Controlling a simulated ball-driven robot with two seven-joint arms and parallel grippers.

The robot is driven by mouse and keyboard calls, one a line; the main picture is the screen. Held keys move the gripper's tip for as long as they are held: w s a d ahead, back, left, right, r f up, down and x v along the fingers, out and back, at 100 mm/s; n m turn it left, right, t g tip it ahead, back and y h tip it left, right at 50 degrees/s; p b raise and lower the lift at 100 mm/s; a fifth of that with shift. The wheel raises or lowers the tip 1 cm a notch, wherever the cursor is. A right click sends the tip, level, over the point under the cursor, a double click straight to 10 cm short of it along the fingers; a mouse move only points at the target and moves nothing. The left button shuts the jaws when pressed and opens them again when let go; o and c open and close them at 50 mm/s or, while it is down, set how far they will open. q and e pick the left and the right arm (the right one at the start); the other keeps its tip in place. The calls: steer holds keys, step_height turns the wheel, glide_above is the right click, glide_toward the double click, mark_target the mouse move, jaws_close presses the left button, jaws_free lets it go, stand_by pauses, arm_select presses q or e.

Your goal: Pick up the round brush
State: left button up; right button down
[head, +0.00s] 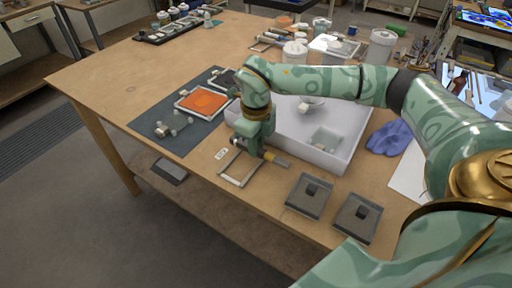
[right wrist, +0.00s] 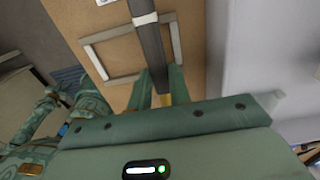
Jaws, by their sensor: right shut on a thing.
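My right gripper (head: 254,150) is low over the front part of the table, just outside the white tray. Its jaws are shut on the round brush (head: 276,160), whose tan end sticks out to the right of the fingers. In the right wrist view, the brush's dark shaft (right wrist: 150,45) runs up between the two fingers (right wrist: 160,85), with a pale band near the top and a yellow part near the jaws. The gripper hides part of the brush. I cannot tell whether it touches the table.
An empty frame (head: 222,171) lies close under the gripper. The white tray (head: 345,158) stands behind it. Two grey square pieces (head: 297,204) lie at the front right. A dark mat (head: 150,124) with an orange framed panel (head: 203,101) is to the left. Bare table (head: 115,80) lies further left.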

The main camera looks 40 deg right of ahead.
steer(key=s+a+r+p, duration=0.1)
steer(key=s+a+r, duration=0.8)
steer(key=s+r, duration=0.1)
steer(key=shift+s+a+r+p, duration=0.15)
steer(key=shift+a+r+p, duration=0.2)
steer(key=shift+r, duration=0.4)
stand_by(0.7)
